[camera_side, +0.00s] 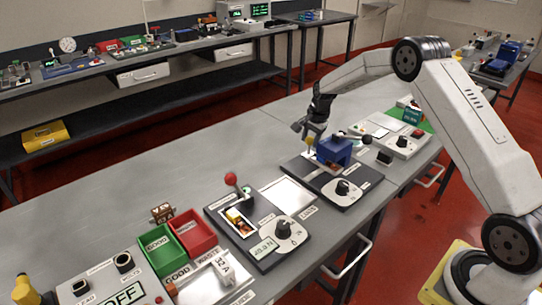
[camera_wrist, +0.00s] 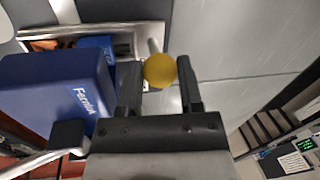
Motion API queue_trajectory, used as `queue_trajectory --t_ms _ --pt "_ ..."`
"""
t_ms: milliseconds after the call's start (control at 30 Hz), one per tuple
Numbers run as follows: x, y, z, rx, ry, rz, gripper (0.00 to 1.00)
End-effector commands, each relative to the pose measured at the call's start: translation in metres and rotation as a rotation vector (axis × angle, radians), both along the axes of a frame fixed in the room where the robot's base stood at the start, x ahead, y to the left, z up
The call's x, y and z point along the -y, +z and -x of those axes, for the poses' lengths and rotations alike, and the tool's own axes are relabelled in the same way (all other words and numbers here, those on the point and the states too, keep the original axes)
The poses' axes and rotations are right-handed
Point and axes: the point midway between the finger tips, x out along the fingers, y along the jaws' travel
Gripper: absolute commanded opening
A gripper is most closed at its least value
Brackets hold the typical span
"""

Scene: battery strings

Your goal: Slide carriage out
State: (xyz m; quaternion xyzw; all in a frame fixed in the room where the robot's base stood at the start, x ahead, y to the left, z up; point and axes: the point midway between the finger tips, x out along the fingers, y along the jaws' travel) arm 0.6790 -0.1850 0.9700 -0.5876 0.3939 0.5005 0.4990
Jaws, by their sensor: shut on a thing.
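My gripper (camera_side: 311,130) is shut on a yellow ball knob (camera_wrist: 160,70), which sits between the two fingers in the wrist view. A grey stem shows just beyond the knob. A blue block (camera_side: 336,151), which seems to be the carriage, stands on a dark-based station beside the gripper; in the wrist view it is the large blue body (camera_wrist: 55,92) with white lettering at left. In the side view the knob is mostly hidden by the fingers. A second, smaller blue part (camera_wrist: 97,47) shows in the slot behind the block.
The station has a black dial (camera_side: 343,187) at its front. To the left are a red-knobbed lever (camera_side: 231,179) and a white plate (camera_side: 287,195). A panel with a lever (camera_side: 390,134) stands at right. Bare grey bench lies behind the stations.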

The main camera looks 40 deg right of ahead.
Motion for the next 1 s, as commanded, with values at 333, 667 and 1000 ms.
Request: queue_trajectory --t_ms 333,667,1000 --pt "0.0004 0.0012 -0.0007 0.003 0.000 0.000 0.00" --pt "0.0004 0.0015 -0.0008 0.003 0.000 0.001 0.00" --pt "-0.0072 0.0019 -0.0014 0.003 0.002 0.001 0.00"
